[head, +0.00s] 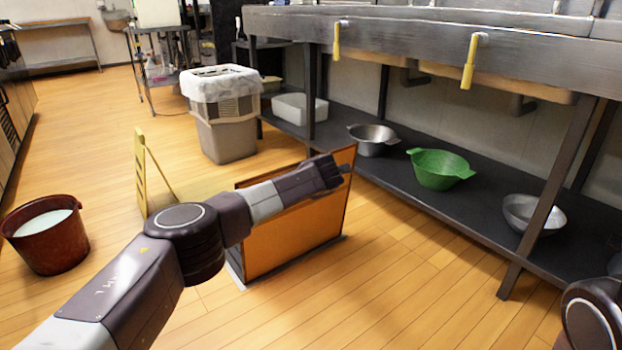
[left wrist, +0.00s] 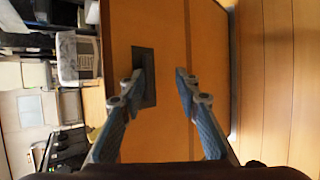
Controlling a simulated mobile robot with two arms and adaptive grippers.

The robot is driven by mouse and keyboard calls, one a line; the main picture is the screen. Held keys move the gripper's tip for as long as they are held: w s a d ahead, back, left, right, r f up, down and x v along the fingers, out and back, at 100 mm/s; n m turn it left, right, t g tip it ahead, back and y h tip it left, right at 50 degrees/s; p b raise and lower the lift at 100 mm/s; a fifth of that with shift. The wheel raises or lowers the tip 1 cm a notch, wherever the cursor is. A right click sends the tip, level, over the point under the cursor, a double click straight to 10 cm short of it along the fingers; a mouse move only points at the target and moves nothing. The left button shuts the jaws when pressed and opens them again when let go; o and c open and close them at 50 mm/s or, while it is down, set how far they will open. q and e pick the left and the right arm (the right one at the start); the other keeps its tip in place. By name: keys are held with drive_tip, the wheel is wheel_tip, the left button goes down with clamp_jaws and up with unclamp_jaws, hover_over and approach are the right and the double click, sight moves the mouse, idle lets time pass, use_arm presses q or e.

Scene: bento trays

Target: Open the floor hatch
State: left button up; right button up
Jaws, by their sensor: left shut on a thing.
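The floor hatch (head: 295,235) is an orange-brown panel standing steeply up from the wooden floor, with a grey strip along its bottom edge. In the left wrist view its face (left wrist: 165,25) fills the middle, with a dark recessed plate (left wrist: 148,62) on it. My left arm reaches across to the hatch's upper right edge. In the left wrist view my left gripper (left wrist: 160,80) is at the dark plate, shut on the hatch handle; the handle itself is hard to make out between the fingers. My right gripper is out of view.
A red bucket (head: 48,235) is at the left, a lined bin (head: 225,140) behind. A steel counter (head: 420,45) with a low shelf of bowls runs along the right. Front floor is clear.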

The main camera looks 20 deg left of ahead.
use_arm(q)
drive_tip(key=v, duration=1.1)
drive_tip(key=shift+a+r, duration=0.2)
drive_tip(key=shift+a, duration=0.15)
drive_tip(key=shift+f, duration=0.1)
